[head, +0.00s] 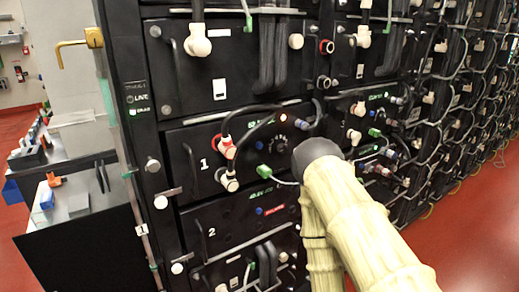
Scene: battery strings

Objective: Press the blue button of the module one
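Module one (203,163) is a black rack unit marked with a white "1", in the middle of the head view. A small blue spot that looks like its blue button (267,153) shows on its front panel, left of a dark round knob. My arm, in a pale yellow sleeve with a dark joint, covers the right part of the module. My gripper is not visible, so its distance from the button cannot be told.
Module two (211,232), with its own blue spot, is just below. Red and white connectors with black cables (228,152) and a green plug (264,172) stick out of module one. A bench (75,165) is at left. Red floor is clear at right.

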